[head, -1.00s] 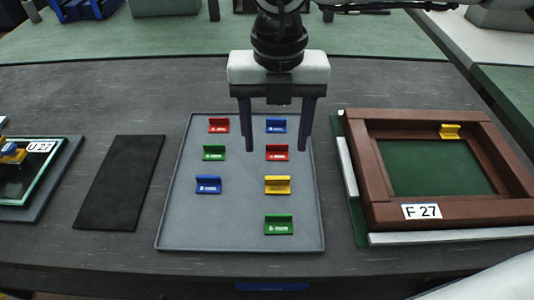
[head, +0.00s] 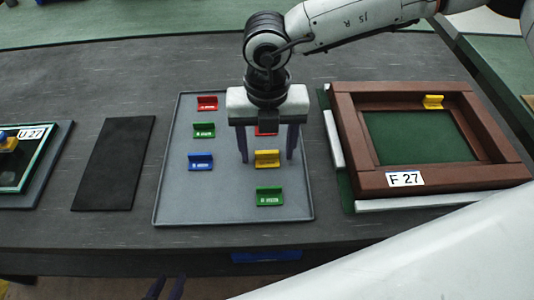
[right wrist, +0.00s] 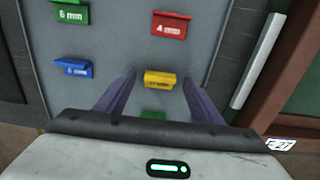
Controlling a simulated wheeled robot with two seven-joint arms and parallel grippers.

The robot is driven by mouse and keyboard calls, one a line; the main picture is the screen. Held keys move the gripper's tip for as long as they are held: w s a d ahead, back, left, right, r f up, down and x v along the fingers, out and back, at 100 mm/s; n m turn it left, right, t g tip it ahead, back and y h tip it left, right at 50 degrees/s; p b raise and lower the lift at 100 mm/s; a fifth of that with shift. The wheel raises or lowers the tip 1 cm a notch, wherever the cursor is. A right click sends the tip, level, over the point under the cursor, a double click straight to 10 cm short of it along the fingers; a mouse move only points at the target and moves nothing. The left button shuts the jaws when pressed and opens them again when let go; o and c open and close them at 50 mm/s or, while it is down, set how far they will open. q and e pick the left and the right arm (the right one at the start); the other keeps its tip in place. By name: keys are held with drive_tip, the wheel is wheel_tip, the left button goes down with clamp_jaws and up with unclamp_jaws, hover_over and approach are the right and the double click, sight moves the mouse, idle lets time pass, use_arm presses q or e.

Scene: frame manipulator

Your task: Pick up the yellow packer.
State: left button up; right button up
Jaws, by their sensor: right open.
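The yellow packer (head: 267,159) lies on the grey tray (head: 225,207), in its right column, between a red packer (head: 266,129) and a green packer (head: 269,197). My right gripper (head: 267,160) is open, its fingers pointing down on either side of the yellow packer in the head view. In the right wrist view, the yellow packer (right wrist: 159,79) shows between the two open fingertips (right wrist: 159,84), and nothing is held. Another yellow packer (head: 433,102) sits on the brown frame. My left gripper (head: 167,286) shows only its fingertips at the bottom edge, apart and empty.
Red (head: 207,103), green (head: 204,130) and blue (head: 200,161) packers form the tray's left column. The brown frame (head: 455,180) labelled F 27 stands to the right. A black mat (head: 115,165) and a U 27 panel (head: 40,170) lie to the left.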

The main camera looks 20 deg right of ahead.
drive_tip(key=shift+c, duration=0.2)
drive_tip(key=c, duration=1.1)
drive_tip(key=shift+r, duration=0.1)
